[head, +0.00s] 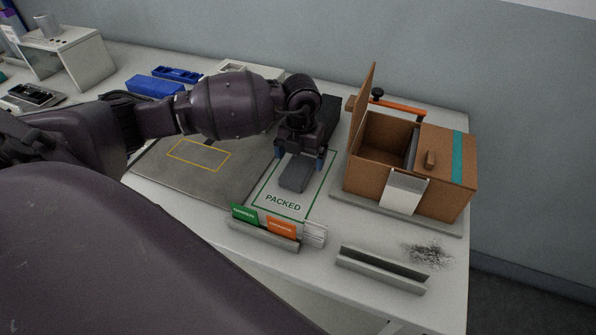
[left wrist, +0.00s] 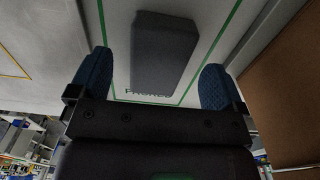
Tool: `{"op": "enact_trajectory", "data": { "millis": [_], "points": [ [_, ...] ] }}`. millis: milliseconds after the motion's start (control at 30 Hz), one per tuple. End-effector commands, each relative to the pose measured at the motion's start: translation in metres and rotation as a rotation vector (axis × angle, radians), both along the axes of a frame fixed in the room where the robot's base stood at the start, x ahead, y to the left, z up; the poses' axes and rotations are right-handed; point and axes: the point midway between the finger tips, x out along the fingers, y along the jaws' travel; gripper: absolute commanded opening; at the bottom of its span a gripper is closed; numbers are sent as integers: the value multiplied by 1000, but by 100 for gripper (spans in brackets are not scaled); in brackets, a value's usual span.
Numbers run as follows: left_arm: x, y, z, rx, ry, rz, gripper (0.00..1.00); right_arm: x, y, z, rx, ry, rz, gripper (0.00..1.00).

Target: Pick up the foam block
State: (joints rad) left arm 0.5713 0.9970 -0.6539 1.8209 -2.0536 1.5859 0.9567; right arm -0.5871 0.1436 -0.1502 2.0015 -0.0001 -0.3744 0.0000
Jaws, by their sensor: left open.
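The foam block (head: 294,178) is a dark grey rectangular piece lying inside the green outline marked PACKED on the table. In the left wrist view the foam block (left wrist: 164,52) sits between and beyond my two fingertips, with clear space on both sides. My left gripper (head: 301,156) is open, with blue finger pads, above the far end of the block in the head view. It also shows in the left wrist view (left wrist: 152,85) with its fingers apart and nothing between the pads in contact. My right gripper is not in view.
An open cardboard box (head: 375,145) stands to the right on a grey base. A card holder (head: 264,236) with green and orange cards and an empty grey rail (head: 380,271) lie along the front. A grey mat (head: 190,185) with a yellow outline lies left.

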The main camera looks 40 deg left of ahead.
Motion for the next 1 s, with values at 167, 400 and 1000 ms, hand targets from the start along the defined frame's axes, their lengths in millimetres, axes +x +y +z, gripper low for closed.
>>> {"op": "enact_trajectory", "data": {
  "millis": [167, 400, 1000],
  "points": [
    [-1, 0, -24, -1, 3, 0, 96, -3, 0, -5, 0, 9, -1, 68],
    [0, 0, -26, 0, 0, -1, 96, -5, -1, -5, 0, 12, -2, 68],
    [0, 0, -25, 0, 0, -1, 43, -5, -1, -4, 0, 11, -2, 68]
  ]
}}
